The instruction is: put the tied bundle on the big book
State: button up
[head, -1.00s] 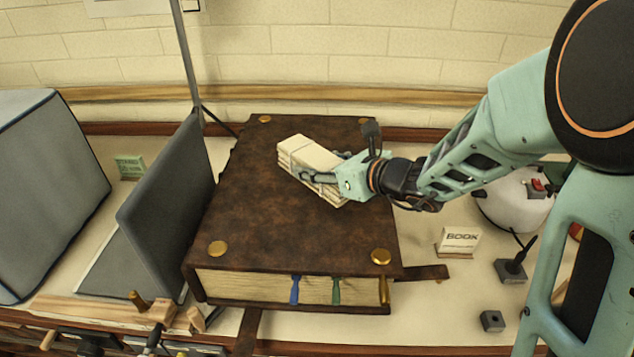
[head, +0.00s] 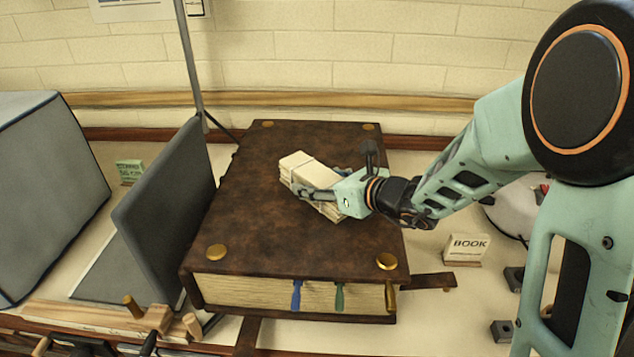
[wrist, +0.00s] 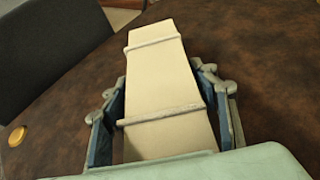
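The tied bundle (head: 302,170) is a cream block of stacked sheets with cord around it. It lies on the upper middle of the big book (head: 258,235), a thick brown leather volume lying flat. In the wrist view the bundle (wrist: 162,90) shows two cords across its top and lies between the fingers. My gripper (head: 322,187) is around the bundle from the right, low over the cover. Its fingers (wrist: 162,112) look spread, with narrow gaps beside the bundle. The bundle's underside and its contact with the cover are hidden.
A grey upright panel (head: 165,185) stands just left of the book, with a large grey box (head: 45,190) beyond it. A small BOOK sign (head: 467,249) stands to the right. A thin pole (head: 188,60) rises behind. Much of the cover's front is bare.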

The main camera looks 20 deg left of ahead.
jog(key=shift+o, duration=0.8)
jog(key=shift+r, duration=0.15)
jog(key=shift+s+d+r, duration=0.1)
jog(key=shift+d+r, duration=0.05)
jog(key=shift+d, duration=0.1)
jog(key=p+v, duration=0.1)
jog(key=v, duration=1)
jog(key=shift+s+d, duration=0.1)
jog(key=shift+d, duration=0.1)
jog(key=shift+r, duration=0.1)
